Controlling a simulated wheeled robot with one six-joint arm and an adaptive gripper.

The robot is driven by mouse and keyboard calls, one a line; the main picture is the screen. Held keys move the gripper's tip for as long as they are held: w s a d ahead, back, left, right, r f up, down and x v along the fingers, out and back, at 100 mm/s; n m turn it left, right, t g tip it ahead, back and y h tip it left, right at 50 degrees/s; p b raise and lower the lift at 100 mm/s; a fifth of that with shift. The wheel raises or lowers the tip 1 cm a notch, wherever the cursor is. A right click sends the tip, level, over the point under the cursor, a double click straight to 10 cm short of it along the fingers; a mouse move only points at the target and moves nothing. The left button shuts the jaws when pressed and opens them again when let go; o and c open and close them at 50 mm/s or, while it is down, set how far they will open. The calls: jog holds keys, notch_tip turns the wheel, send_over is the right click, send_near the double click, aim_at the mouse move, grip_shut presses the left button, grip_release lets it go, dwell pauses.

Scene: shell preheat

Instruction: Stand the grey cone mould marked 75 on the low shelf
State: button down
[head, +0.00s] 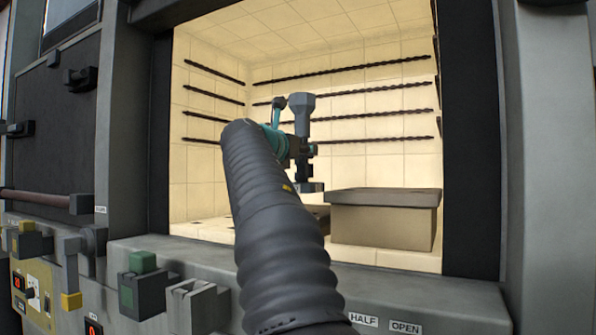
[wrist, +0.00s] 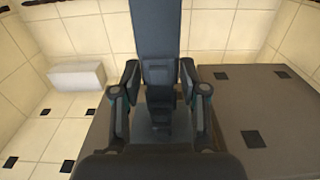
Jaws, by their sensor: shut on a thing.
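The grey cone mould (head: 301,108) is held upright inside the lit chamber, its wide faceted head at the top and a flat foot at the bottom. My gripper (head: 303,150) is shut around its stem. In the wrist view the mould (wrist: 160,30) rises between the two fingers of my gripper (wrist: 160,80). The 75 marking is not readable. The low shelf (head: 321,212) is mostly hidden behind my arm; its edge shows in the wrist view (wrist: 95,135). The foot appears a little above the shelf in the head view; I cannot tell the exact gap.
A taller grey-brown block (head: 385,217) stands close on the right, also in the wrist view (wrist: 245,90). A pale block (wrist: 77,75) lies on the tiled floor at left. Dark twisted rods (head: 345,107) line the walls. The chamber sill (head: 420,290) crosses the front.

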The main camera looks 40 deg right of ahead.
aim_at(294, 169)
jog(key=shift+w+a+f, duration=0.25)
jog(key=shift+w+a, duration=0.05)
jog(key=shift+a, duration=0.1)
jog(key=shift+s+d+f, duration=0.1)
jog(key=shift+f, duration=0.3)
jog(key=shift+f+b, duration=0.55)
jog(key=shift+f, duration=1)
jog(key=shift+f, duration=0.1)
jog(key=c, duration=0.6)
grip_release()
jog(key=b+v, duration=0.1)
jog(key=v, duration=1.1)
